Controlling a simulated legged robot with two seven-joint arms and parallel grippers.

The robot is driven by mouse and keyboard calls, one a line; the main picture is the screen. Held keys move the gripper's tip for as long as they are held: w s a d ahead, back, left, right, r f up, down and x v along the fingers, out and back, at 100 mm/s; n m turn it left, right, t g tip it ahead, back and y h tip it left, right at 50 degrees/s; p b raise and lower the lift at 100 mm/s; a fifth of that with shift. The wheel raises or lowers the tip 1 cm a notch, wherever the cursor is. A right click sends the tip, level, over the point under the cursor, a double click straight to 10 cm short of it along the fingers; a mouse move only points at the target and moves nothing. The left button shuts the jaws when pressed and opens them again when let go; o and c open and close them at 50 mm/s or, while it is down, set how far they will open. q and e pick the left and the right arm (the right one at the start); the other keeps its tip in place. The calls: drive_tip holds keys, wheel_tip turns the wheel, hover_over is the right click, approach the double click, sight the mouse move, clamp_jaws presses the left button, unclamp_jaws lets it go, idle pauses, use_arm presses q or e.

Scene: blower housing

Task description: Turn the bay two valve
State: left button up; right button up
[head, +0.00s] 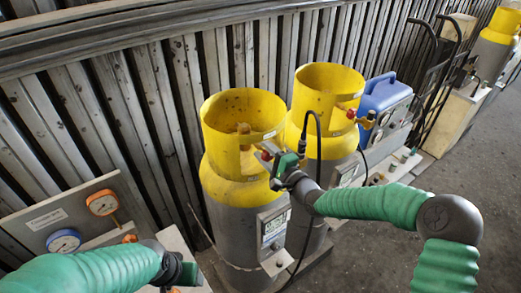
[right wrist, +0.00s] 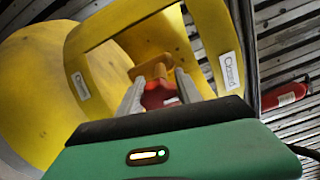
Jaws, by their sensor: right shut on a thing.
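Two grey gas cylinders with yellow collars stand side by side in the head view, a left one (head: 240,110) and a right one (head: 328,90). My right gripper (head: 268,153) is at the collar opening of the left cylinder. In the right wrist view its two fingers (right wrist: 160,92) are shut on a red valve knob (right wrist: 158,95), with the orange-brown valve body (right wrist: 153,70) behind it. The right cylinder's valve (head: 352,115) has a red part and is apart from the gripper. I cannot read any bay number. My left gripper (head: 178,276) is low at the left, its fingers unclear.
A panel with two gauges (head: 48,220) is at the left. A blue case (head: 383,95) and a black hand truck (head: 432,75) stand at the right. A black hose (head: 318,150) hangs near my right wrist. A ribbed metal wall (head: 150,100) is behind. Floor is clear at right.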

drive_tip(key=shift+d+f, duration=0.2)
drive_tip(key=shift+f, duration=0.25)
drive_tip(key=o, duration=1.1)
drive_tip(key=shift+o, duration=1.3)
drive_tip(key=shift+d+r, duration=0.2)
drive_tip(key=shift+d, duration=0.1)
drive_tip(key=shift+s+d, duration=0.3)
drive_tip(key=shift+s, duration=0.05)
drive_tip(key=b+v, duration=0.2)
drive_tip(key=v, duration=0.4)
drive_tip(key=shift+a+f, duration=0.15)
drive_tip(key=shift+f, duration=0.05)
use_arm(q)
drive_tip(key=f, duration=0.1)
drive_tip(key=f+b, duration=0.1)
drive_tip(key=f, duration=0.1)
drive_tip(key=shift+d+f, duration=0.25)
drive_tip(key=shift+d, duration=0.15)
use_arm(e)
approach(271, 158)
drive_tip(key=v, duration=0.4)
drive_tip(key=shift+w+r, duration=0.15)
use_arm(q)
drive_tip(key=shift+a+b, duration=0.2)
drive_tip(key=shift+b, duration=0.1)
